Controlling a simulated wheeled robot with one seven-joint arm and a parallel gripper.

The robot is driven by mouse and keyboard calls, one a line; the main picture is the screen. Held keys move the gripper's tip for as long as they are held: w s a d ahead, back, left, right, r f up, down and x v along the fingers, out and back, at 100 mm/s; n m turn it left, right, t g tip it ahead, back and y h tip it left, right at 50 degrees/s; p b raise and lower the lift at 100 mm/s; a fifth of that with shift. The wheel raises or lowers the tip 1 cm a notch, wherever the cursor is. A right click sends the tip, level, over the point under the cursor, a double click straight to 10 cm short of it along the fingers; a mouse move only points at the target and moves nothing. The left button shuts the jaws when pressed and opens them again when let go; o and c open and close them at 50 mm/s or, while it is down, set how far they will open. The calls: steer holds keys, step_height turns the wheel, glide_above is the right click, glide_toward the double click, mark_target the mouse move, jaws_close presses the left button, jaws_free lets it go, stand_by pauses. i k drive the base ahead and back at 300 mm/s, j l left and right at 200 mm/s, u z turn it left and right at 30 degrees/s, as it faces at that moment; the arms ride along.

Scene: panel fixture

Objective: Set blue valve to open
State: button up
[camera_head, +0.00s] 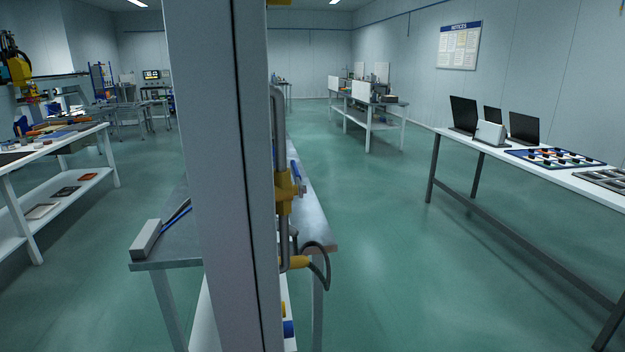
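A small blue handle (296,172) shows just right of a tall grey upright, at a yellow valve body (285,192) on a grey vertical pipe (280,130). I see it almost edge-on, so I cannot tell whether the valve is open or closed. The upright hides what lies behind it. My gripper is not in view.
The tall grey upright (220,180) fills the centre-left. A grey bench (318,225) stands around its foot, with a yellow fitting (295,262) and looped dark cable beside it. White tables stand left (75,142) and right (590,185).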

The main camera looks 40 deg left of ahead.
mark_target(302, 189)
steer(key=i+l+u, duration=0.15)
steer(key=l+u, duration=0.15)
steer(key=i+l+u, duration=0.25)
steer(key=l+u, duration=0.55)
steer(key=l, duration=0.15)
steer(key=i+u, duration=0.1)
steer(key=u, duration=0.4)
steer(key=i+u, duration=0.1)
steer(key=u, duration=0.4)
steer(key=i+u, duration=0.1)
steer(key=u, duration=0.35)
steer(key=l+u, duration=0.15)
steer(key=u, duration=0.35)
steer(key=k+j+z, duration=0.1)
steer(key=z, duration=0.3)
steer(key=k+j+z, duration=0.1)
steer(key=j+z, duration=0.15)
steer(key=z, duration=0.2)
